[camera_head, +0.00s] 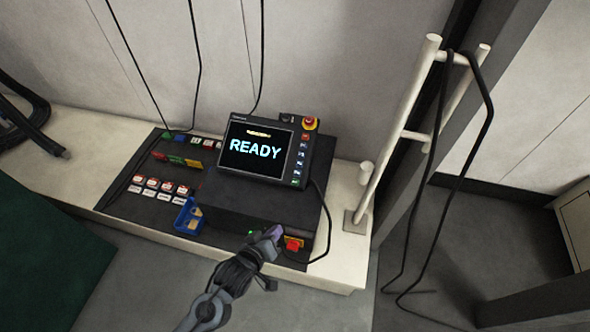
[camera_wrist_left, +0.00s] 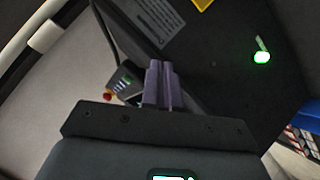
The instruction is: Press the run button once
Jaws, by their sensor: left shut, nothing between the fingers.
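The black pendant (camera_head: 222,168) stands tilted on a dark box, and its screen (camera_head: 254,151) reads READY. A column of small keys (camera_head: 301,160) runs down its right side, with a green key (camera_head: 296,181) at the bottom. A green-lit button (camera_head: 250,232) is on the front of the dark box; a green light (camera_wrist_left: 262,57) also shows in the left wrist view. No label reading "run" is legible. My left gripper (camera_head: 274,233) is shut and empty in front of the box, right of the green-lit button. Its purple fingers (camera_wrist_left: 158,82) are together in the wrist view.
A red emergency knob (camera_head: 310,123) sits on the pendant's top right corner. A blue bin (camera_head: 188,216) and small labelled blocks (camera_head: 166,187) lie left. A white post frame (camera_head: 397,130) stands right.

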